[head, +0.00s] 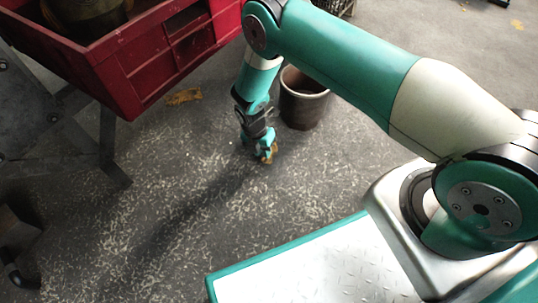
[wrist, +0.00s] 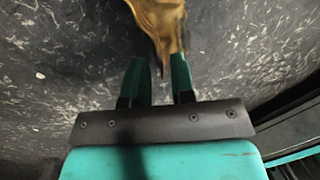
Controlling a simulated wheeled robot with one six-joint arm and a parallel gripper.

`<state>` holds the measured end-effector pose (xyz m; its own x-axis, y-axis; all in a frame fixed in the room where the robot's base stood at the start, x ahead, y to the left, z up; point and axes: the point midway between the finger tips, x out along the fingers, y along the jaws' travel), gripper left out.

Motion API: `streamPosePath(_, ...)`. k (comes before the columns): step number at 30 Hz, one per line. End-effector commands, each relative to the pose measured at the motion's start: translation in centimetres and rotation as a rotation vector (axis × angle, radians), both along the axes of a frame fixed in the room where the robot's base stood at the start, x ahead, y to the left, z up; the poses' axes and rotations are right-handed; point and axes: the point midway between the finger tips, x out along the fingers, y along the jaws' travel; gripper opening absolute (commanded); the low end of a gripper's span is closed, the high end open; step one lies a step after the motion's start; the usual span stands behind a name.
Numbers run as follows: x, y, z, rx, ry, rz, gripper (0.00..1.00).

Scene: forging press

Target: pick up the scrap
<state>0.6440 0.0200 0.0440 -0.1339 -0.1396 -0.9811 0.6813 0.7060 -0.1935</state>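The scrap is a crumpled golden-brown piece (wrist: 160,20) at the top middle of the wrist view. It also shows in the head view as a small orange-brown piece (head: 269,153) at my gripper's tip. My gripper (wrist: 161,62) points down close to the floor, with its two dark green fingers apart. The scrap's narrow end reaches toward the gap, close to the right finger. A gap shows between it and the left finger. In the head view my gripper (head: 262,148) partly hides the scrap.
A dark brown bucket (head: 303,100) stands just behind and right of my gripper. A red metal bin (head: 140,65) on a dark frame is at the upper left. A flat rusty-yellow patch or piece (head: 184,96) lies on the floor beside it. The floor in front is clear.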

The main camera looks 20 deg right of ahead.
Motion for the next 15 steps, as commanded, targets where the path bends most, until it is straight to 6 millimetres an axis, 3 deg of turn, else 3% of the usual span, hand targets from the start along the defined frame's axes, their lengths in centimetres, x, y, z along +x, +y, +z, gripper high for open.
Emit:
streamPosePath(1,-0.18,-0.08,-1.44,0.000,0.002,0.001,0.23)
streamPosePath(2,-0.20,-0.12,-1.67,0.000,0.000,0.001,0.23)
streamPosePath(10,-0.26,-0.18,-1.61,0.000,0.000,0.001,0.23)
streamPosePath(13,-0.26,-0.17,-1.61,0.000,0.000,0.001,0.00)
streamPosePath(15,-0.26,-0.17,-1.61,0.000,0.000,0.001,0.00)
